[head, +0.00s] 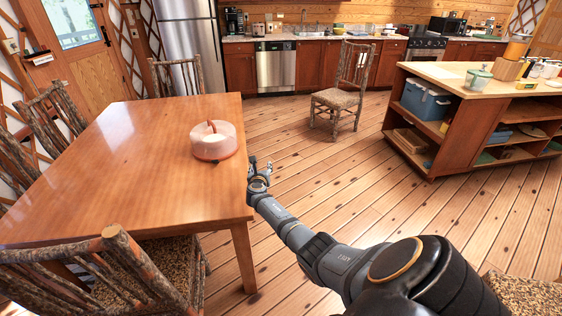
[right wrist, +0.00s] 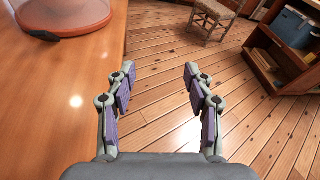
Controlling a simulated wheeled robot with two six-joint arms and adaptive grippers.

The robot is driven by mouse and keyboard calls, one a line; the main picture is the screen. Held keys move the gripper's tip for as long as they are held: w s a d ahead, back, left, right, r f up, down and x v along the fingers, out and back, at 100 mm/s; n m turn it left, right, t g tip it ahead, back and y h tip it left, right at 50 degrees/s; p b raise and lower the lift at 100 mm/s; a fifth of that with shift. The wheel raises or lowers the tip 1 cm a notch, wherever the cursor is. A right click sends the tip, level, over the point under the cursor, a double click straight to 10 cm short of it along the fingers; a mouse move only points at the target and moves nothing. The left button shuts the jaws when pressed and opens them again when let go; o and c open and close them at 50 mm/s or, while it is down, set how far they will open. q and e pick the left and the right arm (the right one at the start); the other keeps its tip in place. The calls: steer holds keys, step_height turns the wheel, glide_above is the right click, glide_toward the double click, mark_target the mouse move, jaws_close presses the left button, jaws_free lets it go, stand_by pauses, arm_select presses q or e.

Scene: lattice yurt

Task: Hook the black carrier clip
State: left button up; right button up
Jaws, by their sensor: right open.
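A round cake carrier (head: 213,146) with a pale, see-through cover, a reddish base and a red handle on top stands on the wooden table. Part of it also shows at the top left of the right wrist view (right wrist: 68,14). My left gripper is not in view.
The table (head: 120,165) is otherwise bare. Stick-framed chairs stand around it, one close in front (head: 110,270). Another chair (head: 342,95) stands farther off on the open plank floor. A kitchen island (head: 445,150) with shelves is at the right.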

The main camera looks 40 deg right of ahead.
steer(key=s+d+m, duration=0.1)
steer(key=s+d, duration=0.3)
steer(key=d, duration=0.3)
steer(key=shift+g+h, duration=0.3)
steer(key=shift+g, duration=0.1)
steer(key=shift+f, duration=0.1)
